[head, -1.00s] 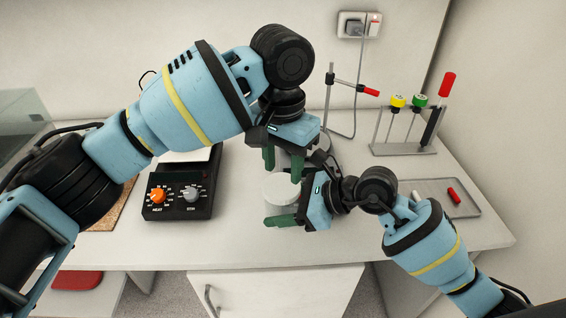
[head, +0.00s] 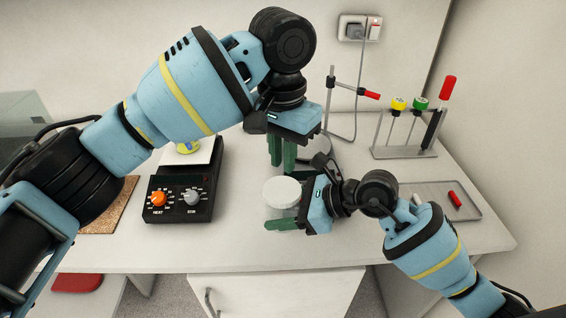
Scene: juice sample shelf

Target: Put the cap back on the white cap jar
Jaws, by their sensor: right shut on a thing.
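The white cap jar (head: 280,211) stands near the front of the table, with the white cap (head: 282,191) lying across its top. Whether the cap is fully seated or tightened does not show.
A clamp stand (head: 330,100) and a round item (head: 319,161) are behind. A rack (head: 403,150) and a grey tray (head: 470,211) are at the right. The front table strip is clear.

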